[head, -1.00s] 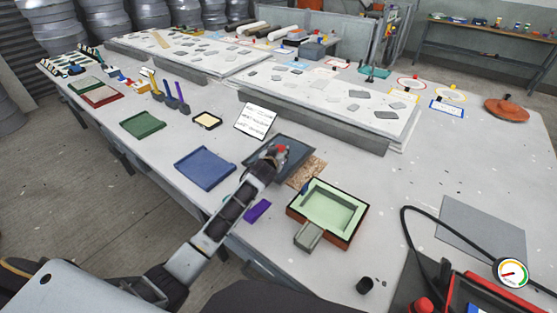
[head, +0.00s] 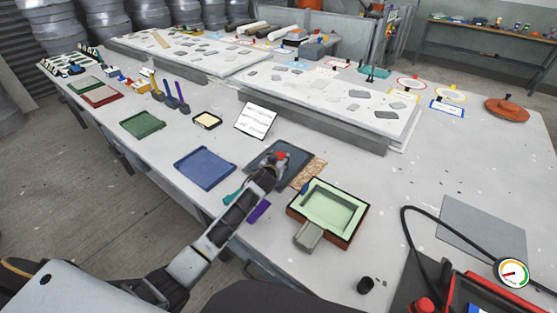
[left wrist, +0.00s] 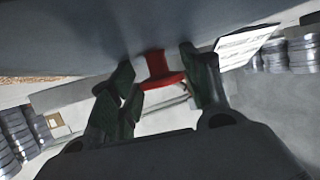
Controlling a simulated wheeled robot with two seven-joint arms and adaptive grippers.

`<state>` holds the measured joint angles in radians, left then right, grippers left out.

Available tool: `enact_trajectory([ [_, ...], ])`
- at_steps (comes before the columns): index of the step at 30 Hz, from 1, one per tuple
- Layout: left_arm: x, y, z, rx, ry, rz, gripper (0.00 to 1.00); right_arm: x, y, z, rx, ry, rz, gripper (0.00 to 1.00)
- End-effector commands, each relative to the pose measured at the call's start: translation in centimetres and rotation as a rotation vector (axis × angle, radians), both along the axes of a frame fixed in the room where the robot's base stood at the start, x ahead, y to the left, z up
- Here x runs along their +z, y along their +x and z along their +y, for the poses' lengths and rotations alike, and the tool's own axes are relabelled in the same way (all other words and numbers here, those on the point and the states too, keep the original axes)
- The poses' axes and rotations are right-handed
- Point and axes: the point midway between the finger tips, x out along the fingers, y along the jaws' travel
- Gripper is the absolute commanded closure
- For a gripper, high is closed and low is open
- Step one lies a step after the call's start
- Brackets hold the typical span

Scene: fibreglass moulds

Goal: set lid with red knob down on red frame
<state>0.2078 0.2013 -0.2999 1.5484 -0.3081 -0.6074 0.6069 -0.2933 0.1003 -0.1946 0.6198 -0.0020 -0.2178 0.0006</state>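The lid is a dark grey rectangular slab (head: 300,160) near the middle of the bench, with a red knob (head: 281,156). My left gripper (head: 273,167) is at the knob. In the left wrist view, the red knob (left wrist: 160,72) stands between the two fingers, its wide end close against both; the lid's grey face (left wrist: 70,40) fills the top. I cannot tell whether the lid touches the bench. A dark red rectangular frame (head: 102,97) lies far left, and a red-rimmed oval (head: 410,82) back right; which is the task's frame is unclear. My right gripper is out of view.
A red-brown mould with pale green inside (head: 330,209) stands right of the lid, near a speckled brown sheet (head: 312,172). A blue tray (head: 205,168) lies left, a white text card (head: 255,121) behind. Free bench lies to the right.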

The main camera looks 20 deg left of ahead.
Motion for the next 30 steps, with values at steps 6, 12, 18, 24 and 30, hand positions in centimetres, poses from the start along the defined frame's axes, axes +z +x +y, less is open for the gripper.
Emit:
enact_trajectory([
  [6, 0.0, 0.0, 0.0, 0.000, 0.000, 0.000, 0.34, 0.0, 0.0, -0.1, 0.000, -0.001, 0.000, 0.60],
  [12, 0.1, 0.0, 0.0, 0.000, 0.000, 0.000, 0.34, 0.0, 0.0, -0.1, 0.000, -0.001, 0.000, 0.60],
  [18, 0.3, -0.1, 0.0, 0.000, 0.000, 0.000, 0.34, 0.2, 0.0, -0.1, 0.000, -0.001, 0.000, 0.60],
  [24, 0.6, -1.1, -0.1, 0.000, 0.000, 0.000, 0.34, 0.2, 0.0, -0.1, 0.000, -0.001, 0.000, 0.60],
  [30, 1.3, -2.6, -0.1, 0.000, 0.000, 0.000, 0.34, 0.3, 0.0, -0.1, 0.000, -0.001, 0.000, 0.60],
])
